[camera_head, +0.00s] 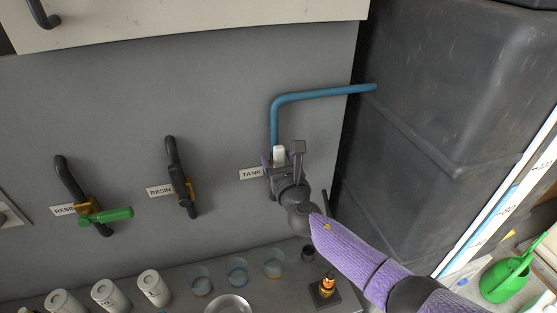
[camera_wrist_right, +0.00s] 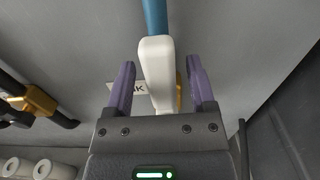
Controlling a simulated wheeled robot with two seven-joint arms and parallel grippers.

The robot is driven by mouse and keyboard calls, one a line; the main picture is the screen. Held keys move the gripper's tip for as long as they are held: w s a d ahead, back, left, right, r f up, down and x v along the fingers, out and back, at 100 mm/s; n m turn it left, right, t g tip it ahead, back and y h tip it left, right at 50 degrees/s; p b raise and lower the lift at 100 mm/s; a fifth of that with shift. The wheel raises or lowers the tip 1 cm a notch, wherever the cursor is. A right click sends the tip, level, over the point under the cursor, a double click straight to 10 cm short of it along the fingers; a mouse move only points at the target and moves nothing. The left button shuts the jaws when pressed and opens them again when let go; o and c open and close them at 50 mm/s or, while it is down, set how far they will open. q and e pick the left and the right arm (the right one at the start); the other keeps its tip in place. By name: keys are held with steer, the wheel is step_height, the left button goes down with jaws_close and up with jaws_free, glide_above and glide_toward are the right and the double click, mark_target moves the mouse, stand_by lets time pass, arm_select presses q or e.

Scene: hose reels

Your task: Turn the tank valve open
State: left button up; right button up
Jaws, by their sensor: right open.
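The tank valve's white handle (camera_head: 279,154) is on the grey wall at the lower end of the blue pipe (camera_head: 273,120), right of the TANK label (camera_head: 251,173). In the right wrist view the white handle (camera_wrist_right: 157,72) stands between the two purple fingers, with a gap on each side. A brass-coloured valve part (camera_wrist_right: 179,92) shows partly behind it. My right gripper (camera_head: 282,153) is open around the handle; it also shows in the wrist view (camera_wrist_right: 160,88). It hides most of the valve body in the head view. My left gripper is not in view.
Two RESIN valves are on the wall to the left, one with a green handle (camera_head: 105,217), one dark (camera_head: 178,180). A large dark tank (camera_head: 440,100) stands right of my arm.

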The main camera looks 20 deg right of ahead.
steer(key=s+p, duration=0.2)
steer(key=s, duration=0.8)
steer(key=shift+a, duration=0.3)
